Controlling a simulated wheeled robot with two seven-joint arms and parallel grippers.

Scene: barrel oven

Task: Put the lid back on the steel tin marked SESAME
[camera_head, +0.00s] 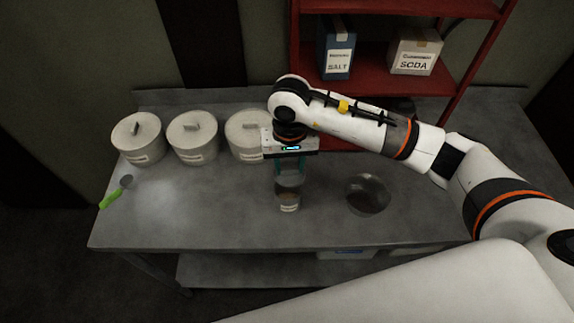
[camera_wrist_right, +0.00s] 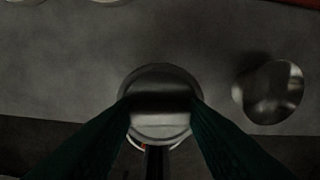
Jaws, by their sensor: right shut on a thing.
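A small steel tin (camera_head: 289,204) with a pale label stands on the grey table. The label is too small to read. My right gripper (camera_head: 289,170) points down over it, its teal fingers shut on a round steel lid (camera_head: 289,181). In the right wrist view the lid (camera_wrist_right: 161,125) lies between the fingertips (camera_wrist_right: 160,103) and covers most of the tin. I cannot tell whether the lid touches the rim or is a little above it. My left gripper is not in view.
A steel bowl (camera_head: 368,196) stands right of the tin. White lidded canisters (camera_head: 193,143) line the back left. A green-handled tool (camera_head: 112,196) lies at the left edge. A red shelf (camera_head: 375,95) holds SALT (camera_head: 337,52) and SODA (camera_head: 415,55) boxes. The front-left table is clear.

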